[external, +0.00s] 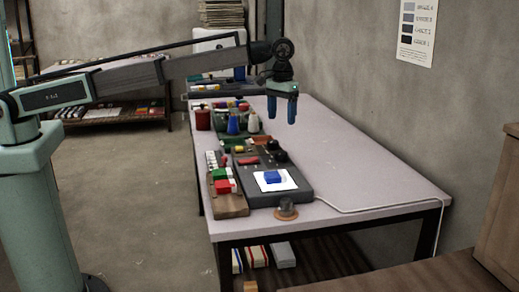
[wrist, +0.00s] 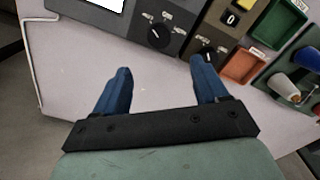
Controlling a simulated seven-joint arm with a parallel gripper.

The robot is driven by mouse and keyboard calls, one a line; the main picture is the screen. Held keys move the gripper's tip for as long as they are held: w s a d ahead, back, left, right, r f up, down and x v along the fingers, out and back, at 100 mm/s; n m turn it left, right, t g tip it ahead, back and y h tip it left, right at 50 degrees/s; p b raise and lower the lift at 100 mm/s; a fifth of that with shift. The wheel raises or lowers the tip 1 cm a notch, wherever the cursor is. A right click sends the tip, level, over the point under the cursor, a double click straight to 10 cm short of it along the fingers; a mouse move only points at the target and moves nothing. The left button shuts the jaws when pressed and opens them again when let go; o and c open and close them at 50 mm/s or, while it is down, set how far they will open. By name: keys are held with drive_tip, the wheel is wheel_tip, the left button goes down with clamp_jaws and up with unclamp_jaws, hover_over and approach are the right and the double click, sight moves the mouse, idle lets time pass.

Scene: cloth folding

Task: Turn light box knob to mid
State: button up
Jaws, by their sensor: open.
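The light box (external: 295,196) is a dark grey box on the table, with a white panel (external: 261,186) bearing a folded blue cloth (external: 273,177). In the wrist view, a round black knob (wrist: 159,36) sits on the grey box near the white panel (wrist: 88,4), with small marks around it too blurred to read. A second black knob (wrist: 207,56) with its own marks is on the neighbouring dark panel. My gripper (external: 282,112) is open and empty, its blue fingers pointing down above the table. In the wrist view my gripper (wrist: 160,67) has its fingertips apart, just short of the knobs.
A wooden tray (external: 228,208) with red, green and white blocks lies left of the box. Bottles and spools (external: 234,122) stand farther back. The table's right side is clear.

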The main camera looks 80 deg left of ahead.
sight(281, 152)
wheel_tip(281, 152, down, 13)
drive_tip(key=shift+r, duration=0.2)
idle(0.3)
drive_tip(key=shift+c, duration=0.3)
drive_tip(key=c, duration=1)
drive_tip(key=shift+m, duration=0.4)
drive_tip(key=m, duration=0.5)
drive_tip(key=shift+m, duration=0.3)
drive_tip(key=m, duration=0.5)
drive_tip(key=shift+m, duration=0.3)
